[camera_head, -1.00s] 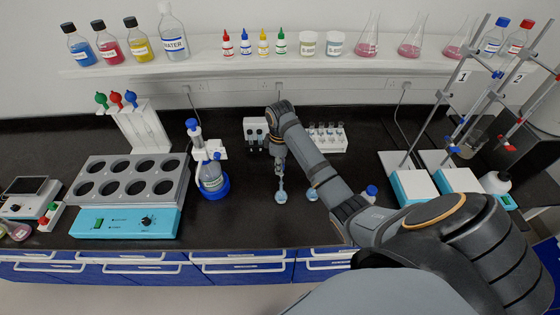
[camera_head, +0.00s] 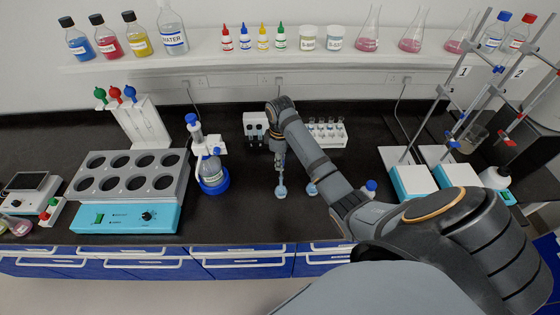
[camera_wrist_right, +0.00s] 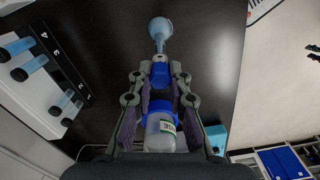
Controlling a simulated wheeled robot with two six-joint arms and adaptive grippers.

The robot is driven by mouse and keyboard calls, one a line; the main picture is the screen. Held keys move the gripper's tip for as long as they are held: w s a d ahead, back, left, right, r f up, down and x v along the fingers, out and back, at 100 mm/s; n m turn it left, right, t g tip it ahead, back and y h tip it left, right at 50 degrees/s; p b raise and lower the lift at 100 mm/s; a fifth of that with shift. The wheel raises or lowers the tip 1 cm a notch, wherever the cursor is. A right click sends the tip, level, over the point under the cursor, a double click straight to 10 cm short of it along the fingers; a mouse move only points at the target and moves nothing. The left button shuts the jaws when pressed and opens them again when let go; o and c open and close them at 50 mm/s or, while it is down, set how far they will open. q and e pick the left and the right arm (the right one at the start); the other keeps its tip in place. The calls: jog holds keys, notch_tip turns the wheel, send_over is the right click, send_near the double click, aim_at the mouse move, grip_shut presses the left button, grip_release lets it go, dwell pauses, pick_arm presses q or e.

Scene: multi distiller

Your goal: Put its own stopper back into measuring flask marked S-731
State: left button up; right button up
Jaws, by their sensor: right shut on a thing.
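My right gripper (camera_head: 280,162) points down over a small flask with pale blue liquid (camera_head: 281,191) on the black bench. In the right wrist view its fingers (camera_wrist_right: 160,78) are shut around a blue stopper (camera_wrist_right: 160,72). The stopper lines up with the neck of a flask with a pale blue bulb (camera_wrist_right: 160,32). I cannot tell whether it is seated in the neck or just touching it. A second small flask (camera_head: 312,189) stands just to the right in the head view. No marking on either flask is readable. My left gripper is not in view.
A blue-based bottle (camera_head: 214,187) stands to the left, and a tube rack (camera_head: 327,142) behind to the right. The bench left of the flask is clear up to the blue-based bottle.

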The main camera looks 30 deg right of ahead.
jog(key=shift+f+b, duration=0.3)
jog(key=shift+f, duration=0.75)
dwell(0.6)
jog(key=o, duration=0.8)
